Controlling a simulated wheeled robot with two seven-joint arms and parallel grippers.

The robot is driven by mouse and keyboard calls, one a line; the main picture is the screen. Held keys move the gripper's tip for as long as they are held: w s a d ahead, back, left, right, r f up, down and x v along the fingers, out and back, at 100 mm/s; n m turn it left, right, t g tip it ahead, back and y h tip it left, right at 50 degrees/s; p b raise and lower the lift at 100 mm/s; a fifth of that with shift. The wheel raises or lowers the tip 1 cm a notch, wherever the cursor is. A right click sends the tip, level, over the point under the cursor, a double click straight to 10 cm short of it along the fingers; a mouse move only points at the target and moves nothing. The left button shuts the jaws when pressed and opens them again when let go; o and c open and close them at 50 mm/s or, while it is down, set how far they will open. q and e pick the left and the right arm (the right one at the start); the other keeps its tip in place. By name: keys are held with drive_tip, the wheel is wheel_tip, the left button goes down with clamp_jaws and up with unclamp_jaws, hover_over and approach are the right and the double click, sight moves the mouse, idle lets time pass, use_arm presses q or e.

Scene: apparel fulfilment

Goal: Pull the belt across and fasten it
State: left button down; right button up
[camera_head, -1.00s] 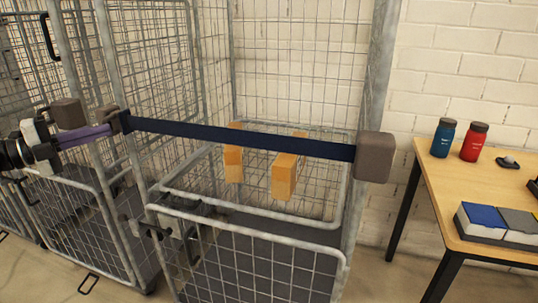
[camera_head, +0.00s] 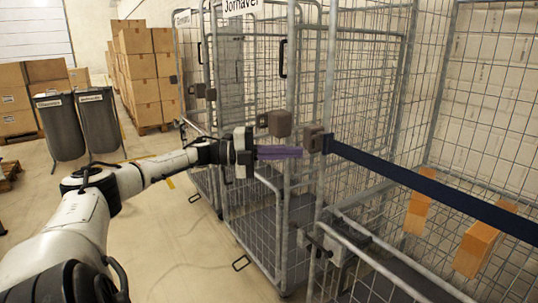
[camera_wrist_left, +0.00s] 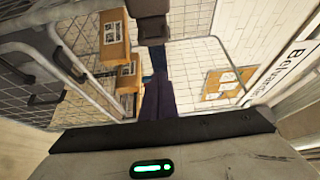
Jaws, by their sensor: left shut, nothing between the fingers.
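The dark blue belt (camera_head: 430,187) runs taut across the front of the roll cage, from the right edge of the head view to a brown-grey block (camera_head: 313,138) on the cage's left post. The belt's dark end piece meets this block; whether it is latched I cannot tell. My left gripper (camera_head: 300,153), with purple fingers, is shut and empty just left of and below the block. In the left wrist view the purple fingers (camera_wrist_left: 157,98) point toward a brown block (camera_wrist_left: 150,25), with a little dark blue beside their tips. My right gripper is out of view.
Orange-brown boxes (camera_head: 476,248) lie inside the cage behind the belt. A second brown block (camera_head: 279,123) sits on the neighbouring cage, close above my fingers. Stacked cartons (camera_head: 140,75) and dark bins (camera_head: 97,122) stand far left.

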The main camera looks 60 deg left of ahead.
use_arm(q)
drive_tip(key=p+v, duration=0.2)
drive_tip(key=v, duration=0.3)
idle(0.3)
idle(0.4)
